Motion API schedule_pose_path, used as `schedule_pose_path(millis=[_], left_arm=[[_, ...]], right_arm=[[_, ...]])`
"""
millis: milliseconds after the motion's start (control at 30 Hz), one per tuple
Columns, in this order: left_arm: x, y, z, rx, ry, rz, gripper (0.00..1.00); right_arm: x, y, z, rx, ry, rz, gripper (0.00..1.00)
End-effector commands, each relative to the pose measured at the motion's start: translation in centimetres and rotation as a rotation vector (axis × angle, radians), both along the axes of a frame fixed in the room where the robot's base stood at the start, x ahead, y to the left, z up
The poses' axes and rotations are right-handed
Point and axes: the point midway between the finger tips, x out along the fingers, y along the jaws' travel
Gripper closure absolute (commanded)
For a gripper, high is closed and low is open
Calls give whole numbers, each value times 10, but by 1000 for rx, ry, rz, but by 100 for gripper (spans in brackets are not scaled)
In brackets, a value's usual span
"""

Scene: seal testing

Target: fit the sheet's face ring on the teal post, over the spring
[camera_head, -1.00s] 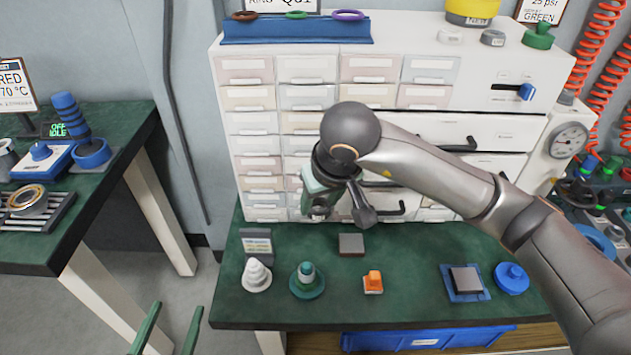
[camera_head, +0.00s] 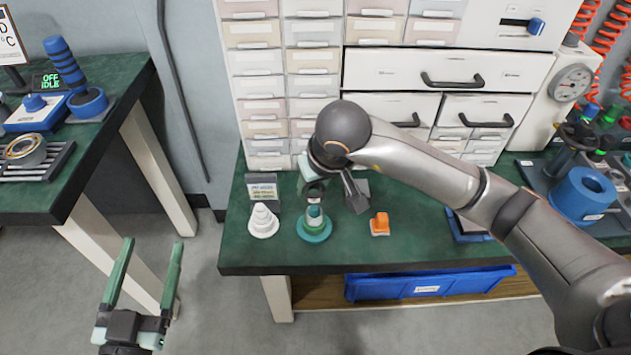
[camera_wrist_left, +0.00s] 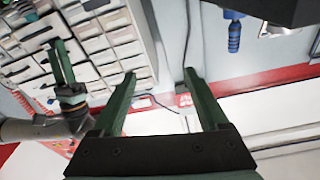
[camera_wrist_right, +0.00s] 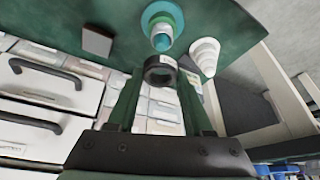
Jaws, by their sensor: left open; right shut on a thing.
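My right gripper (camera_head: 312,188) is shut on a dark ring (camera_wrist_right: 160,70), which shows between its fingertips in the right wrist view. It holds the ring close above the teal post (camera_head: 314,226). In the right wrist view the post's tip (camera_wrist_right: 161,40) lies just beyond the ring; the ring does not look to be around it. A paler band shows on the post; I cannot make out the spring's coils. The sheet (camera_head: 262,190) stands on the bench behind the white stepped cone (camera_head: 263,220). My left gripper (camera_head: 147,270) is open and empty, left of the bench.
An orange block (camera_head: 380,224) sits right of the post. A dark square block (camera_wrist_right: 97,41) lies near the post. The drawer cabinet (camera_head: 270,90) rises behind. A blue bin (camera_head: 430,284) is under the bench. Floor is clear between the two benches.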

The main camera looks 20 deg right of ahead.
Motion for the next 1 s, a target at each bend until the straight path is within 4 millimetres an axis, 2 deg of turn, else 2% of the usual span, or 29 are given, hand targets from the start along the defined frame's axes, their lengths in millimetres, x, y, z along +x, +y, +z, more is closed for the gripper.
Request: schedule_pose_path(millis=[267,667,1000], left_arm=[[-1,-1,11,-1,-51,-7,23],[-12,-5,59,-1,-255,-37,23],[-28,-8,96,0,-424,-67,23]], right_arm=[[0,0,-3,-1,-1,0,100],[0,0,-11,0,-1,1,100],[0,0,-18,-1,0,0,100]])
